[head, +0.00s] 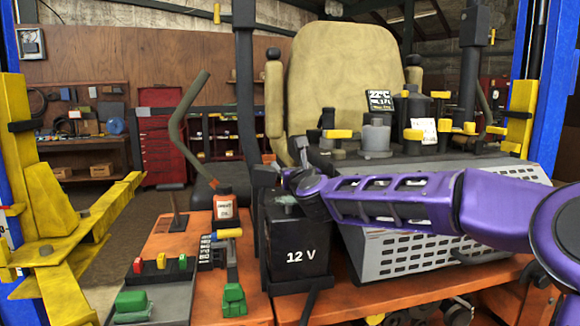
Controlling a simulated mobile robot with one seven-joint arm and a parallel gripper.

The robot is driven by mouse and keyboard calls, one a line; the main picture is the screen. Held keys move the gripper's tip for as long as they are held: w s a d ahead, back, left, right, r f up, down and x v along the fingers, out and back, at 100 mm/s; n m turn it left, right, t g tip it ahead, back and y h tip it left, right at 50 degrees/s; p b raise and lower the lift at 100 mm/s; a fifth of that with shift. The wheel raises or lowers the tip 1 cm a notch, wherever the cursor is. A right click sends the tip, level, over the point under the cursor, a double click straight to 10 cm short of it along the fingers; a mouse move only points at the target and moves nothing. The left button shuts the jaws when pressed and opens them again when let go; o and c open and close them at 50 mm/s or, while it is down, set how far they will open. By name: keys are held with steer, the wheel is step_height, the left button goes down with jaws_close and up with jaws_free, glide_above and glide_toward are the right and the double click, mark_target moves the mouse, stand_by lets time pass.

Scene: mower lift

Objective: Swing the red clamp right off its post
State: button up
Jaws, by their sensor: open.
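The black battery marked 12 V (296,240) stands upright on the orange deck. My gripper (284,178) is open above the battery's top, at the end of my purple arm coming in from the right. A small red piece (268,158) shows just above and left of the gripper; it may be part of the red clamp, but it is too small to tell. The gripper and wrist hide much of the battery's top, so the post and the clamp's seat on it cannot be made out. I cannot see whether the fingers touch anything.
A dark upright bar (246,120) rises close behind and left of the battery. An orange bottle (225,205) and a lever with a green base (233,290) stand left. A perforated grey panel (410,255) lies right, under my arm. A tan seat (338,75) is behind.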

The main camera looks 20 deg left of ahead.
jaws_close()
stand_by(1.4)
